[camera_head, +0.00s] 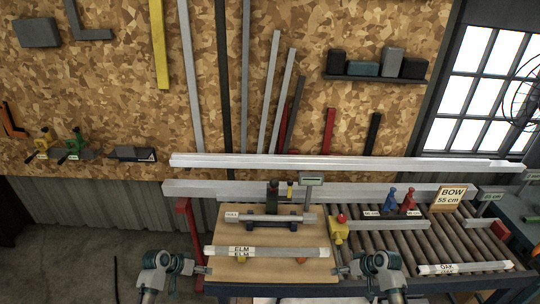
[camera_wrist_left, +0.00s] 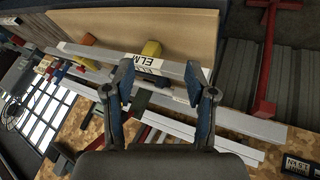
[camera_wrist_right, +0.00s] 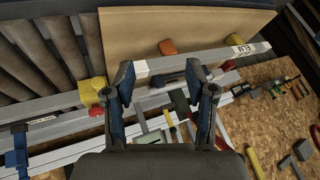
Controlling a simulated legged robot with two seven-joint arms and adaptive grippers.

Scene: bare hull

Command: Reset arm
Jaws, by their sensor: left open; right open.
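My left gripper (camera_head: 204,270) is at the left edge of a tan board (camera_head: 225,272), below the left end of a pale bar labelled ELM (camera_head: 290,252). My right gripper (camera_head: 338,270) is at the board's right edge, near the bar's other end. Both are open with nothing between their fingers. In the left wrist view, the open fingers (camera_wrist_left: 160,82) stand in front of the ELM bar (camera_wrist_left: 235,118). In the right wrist view, the open fingers (camera_wrist_right: 159,80) show with the bar (camera_wrist_right: 222,55) behind them. I cannot tell how far the fingertips are from the bar.
A clamp-like fixture (camera_head: 270,217) stands behind the bar. A roller conveyor (camera_head: 375,245) with an OAK bar (camera_head: 465,267), a yellow block (camera_head: 337,231) and a BOW sign (camera_head: 450,198) lies right. A red stand (camera_head: 188,225) is left. Long pale beams (camera_head: 345,163) run along the back.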

